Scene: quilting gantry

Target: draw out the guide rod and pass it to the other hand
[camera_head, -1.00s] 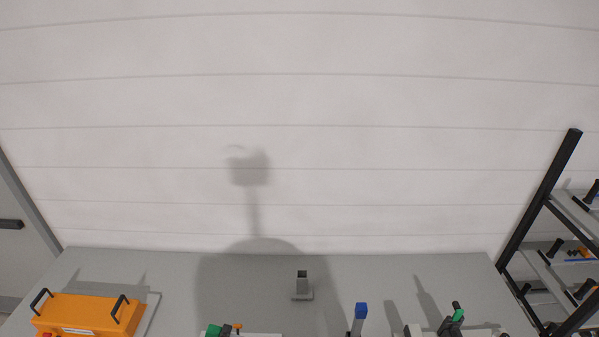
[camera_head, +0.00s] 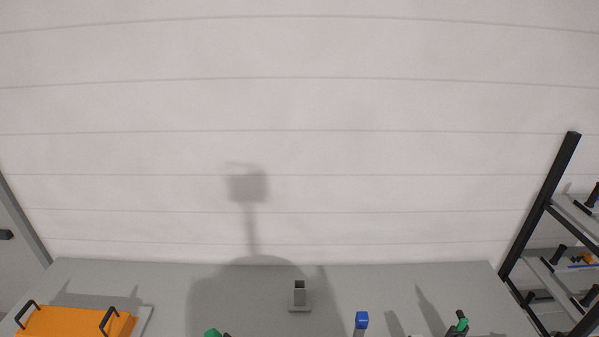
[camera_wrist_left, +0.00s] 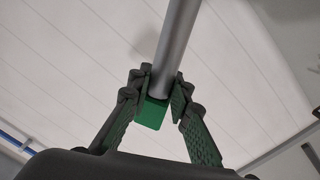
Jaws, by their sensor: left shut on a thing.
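A plain grey rod (camera_wrist_left: 174,45), which I take as the guide rod, runs down from the top of the left wrist view to the fingertips of my left gripper (camera_wrist_left: 160,93). The fingers are closed around its lower end. A bright green block (camera_wrist_left: 152,113) shows at that end, between the fingers; I cannot tell whether it belongs to the rod or to a finger pad. The rod's other end is out of the picture. Neither gripper shows in the head view, and my right gripper is in no view.
A grey bench (camera_head: 240,290) spans the bottom of the head view. On it are an orange case (camera_head: 75,322) with black handles, a small grey block (camera_head: 300,297), a blue-topped post (camera_head: 361,321) and a green-and-black fitting (camera_head: 461,323). A black-framed rack (camera_head: 540,205) stands at right.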

